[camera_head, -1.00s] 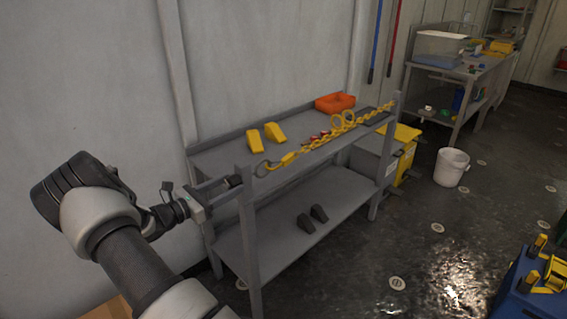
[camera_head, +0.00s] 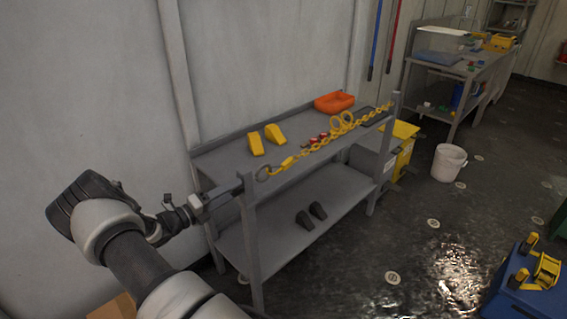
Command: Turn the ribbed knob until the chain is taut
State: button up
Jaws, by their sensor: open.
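The yellow chain (camera_head: 316,145) runs along the front of the grey shelf's top, from a dark ring (camera_head: 262,173) at the left to the right post. Whether it sags or is taut is hard to tell at this size. My gripper (camera_head: 238,190) is at the left end of the shelf, by the left front post and close to the ring end of the chain. Its fingers are small and dark here, open, with nothing seen between them. The ribbed knob cannot be made out; my gripper and the post may hide it.
On the shelf top are two yellow wedges (camera_head: 265,139), an orange tray (camera_head: 334,103) and small red items (camera_head: 319,138). Two dark wedges (camera_head: 311,212) lie on the lower shelf. A white bucket (camera_head: 449,163) stands on the floor at right. A blue cart (camera_head: 520,290) is at lower right.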

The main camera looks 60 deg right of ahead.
jog(key=n+p, duration=0.2)
jog(key=n, duration=1)
